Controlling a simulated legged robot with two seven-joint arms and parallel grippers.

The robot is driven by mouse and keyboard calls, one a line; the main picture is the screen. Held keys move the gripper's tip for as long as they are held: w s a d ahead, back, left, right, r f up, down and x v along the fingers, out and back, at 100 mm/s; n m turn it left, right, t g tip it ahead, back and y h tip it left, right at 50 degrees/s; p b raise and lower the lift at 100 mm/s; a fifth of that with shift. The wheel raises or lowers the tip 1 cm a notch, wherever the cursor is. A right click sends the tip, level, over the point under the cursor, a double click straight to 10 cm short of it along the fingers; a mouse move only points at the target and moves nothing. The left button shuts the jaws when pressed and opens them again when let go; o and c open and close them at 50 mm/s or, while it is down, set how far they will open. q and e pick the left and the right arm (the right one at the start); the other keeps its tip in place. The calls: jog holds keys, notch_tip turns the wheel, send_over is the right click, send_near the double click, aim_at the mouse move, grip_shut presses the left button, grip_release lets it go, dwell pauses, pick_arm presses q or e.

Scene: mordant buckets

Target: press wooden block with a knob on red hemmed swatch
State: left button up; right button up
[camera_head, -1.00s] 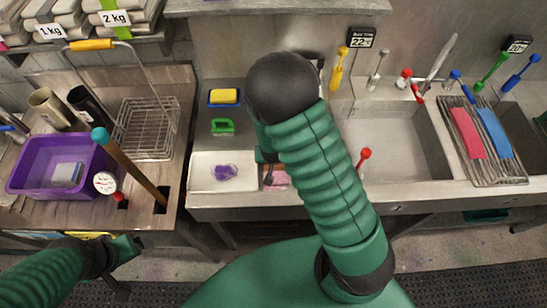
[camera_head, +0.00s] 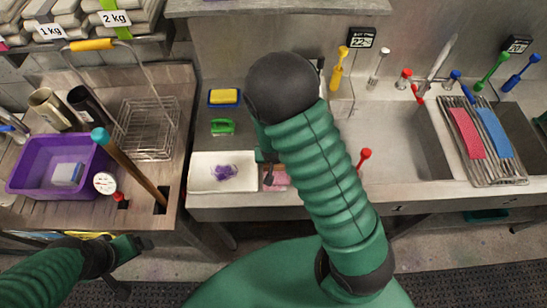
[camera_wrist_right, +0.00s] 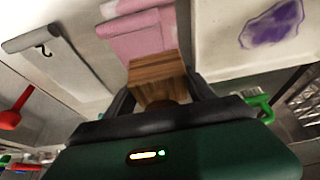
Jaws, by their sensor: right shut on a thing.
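My right gripper (camera_wrist_right: 162,92) is shut on a wooden block (camera_wrist_right: 158,72), seen in the right wrist view; its knob is mostly hidden between the fingers. Just beyond the block lies a pink swatch (camera_wrist_right: 137,38) with a hemmed band; I take it as the red hemmed swatch. The block overlaps its near edge in the picture, and I cannot tell if they touch. In the head view the pink swatch (camera_head: 278,178) shows partly behind my right arm, beside the right gripper (camera_head: 268,172). My left gripper (camera_head: 137,243) hangs low at the left, its jaw opening unclear.
A white tray (camera_head: 200,186) with a purple stain lies left of the pink swatch. A pale swatch (camera_wrist_right: 50,75) lies on its other side. A green brush (camera_head: 222,127) and yellow sponge (camera_head: 224,96) are behind the tray. A sink (camera_head: 400,140) and drying rack (camera_head: 500,170) are right.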

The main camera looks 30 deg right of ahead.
jog(key=shift+s, duration=0.1)
notch_tip(320, 180, up, 8)
jog(key=p, duration=0.7)
